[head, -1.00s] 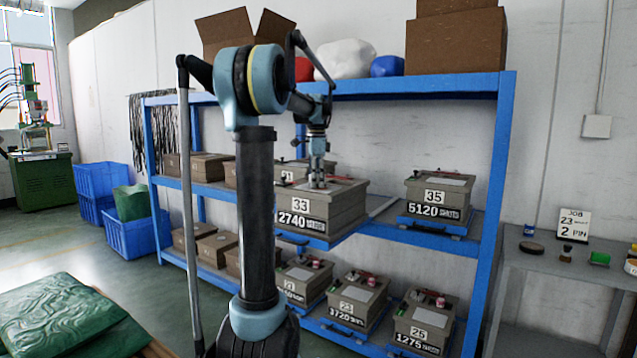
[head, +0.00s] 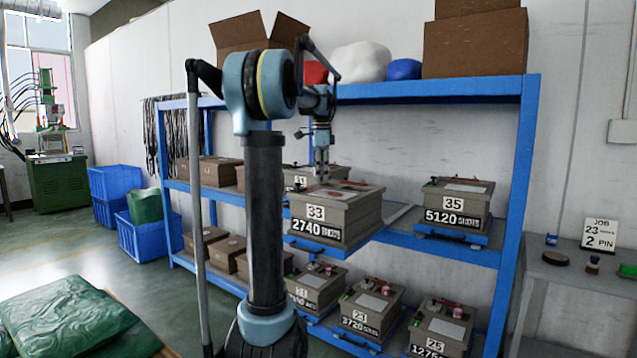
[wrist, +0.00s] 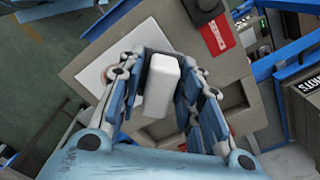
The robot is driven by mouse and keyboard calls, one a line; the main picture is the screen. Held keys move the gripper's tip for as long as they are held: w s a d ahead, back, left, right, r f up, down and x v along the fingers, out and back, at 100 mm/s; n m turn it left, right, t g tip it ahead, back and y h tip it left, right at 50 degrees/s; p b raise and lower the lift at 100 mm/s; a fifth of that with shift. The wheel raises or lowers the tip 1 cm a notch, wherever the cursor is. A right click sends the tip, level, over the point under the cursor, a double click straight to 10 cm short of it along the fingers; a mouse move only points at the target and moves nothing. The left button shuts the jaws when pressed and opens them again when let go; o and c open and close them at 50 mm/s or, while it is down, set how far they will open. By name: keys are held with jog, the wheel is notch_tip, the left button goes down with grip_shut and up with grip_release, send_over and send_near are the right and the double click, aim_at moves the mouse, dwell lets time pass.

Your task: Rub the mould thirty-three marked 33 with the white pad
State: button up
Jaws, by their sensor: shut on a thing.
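The mould marked 33 (head: 338,216) is a grey-brown box with a "2740 shots" label, on the middle shelf in the head view. Its top (wrist: 255,105) fills much of the wrist view, with a white sheet, a red label and a recessed area. My gripper (head: 321,178) points down over the mould's top. In the wrist view my gripper (wrist: 165,95) is shut on the white pad (wrist: 160,85), a small white block between its fingers. I cannot tell whether the pad touches the mould.
Mould 35 (head: 453,207) stands to the right on the same blue rack (head: 530,150). Several moulds, including 23 (head: 367,307) and 25 (head: 440,330), sit on the shelf below. A grey bench (head: 560,283) with a job card (head: 600,234) is at the right.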

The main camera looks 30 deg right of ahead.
jog(key=shift+r, duration=1.75)
